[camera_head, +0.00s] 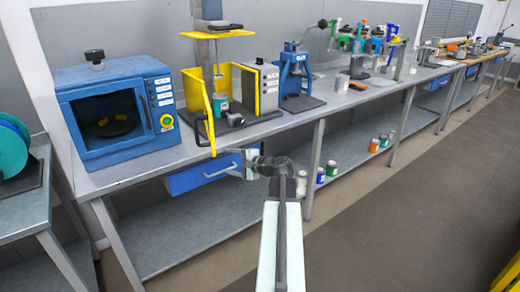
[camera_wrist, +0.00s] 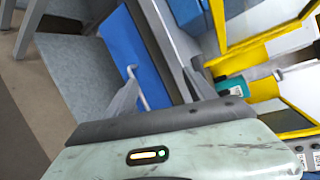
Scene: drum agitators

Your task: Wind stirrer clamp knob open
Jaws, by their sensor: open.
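The yellow-framed stirrer (camera_head: 212,75) stands on the long bench, with a grey upright and a teal can (camera_head: 221,103) inside its guard. A small dark knob-like part (camera_head: 235,119) sits low at its front; I cannot tell whether it is the clamp knob. My gripper (camera_head: 246,165) is open and empty, in front of the bench edge and below the stirrer. In the wrist view my gripper (camera_wrist: 160,88) has its fingers apart, with the blue drawer behind them. The yellow frame (camera_wrist: 238,58) and teal can (camera_wrist: 232,87) lie to the right there, apart from the fingers.
A blue oven-like box (camera_head: 118,108) stands left of the stirrer and a blue press (camera_head: 294,77) right of it. A blue drawer (camera_head: 190,178) with a bar handle hangs under the bench. Several cans stand on the lower shelf.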

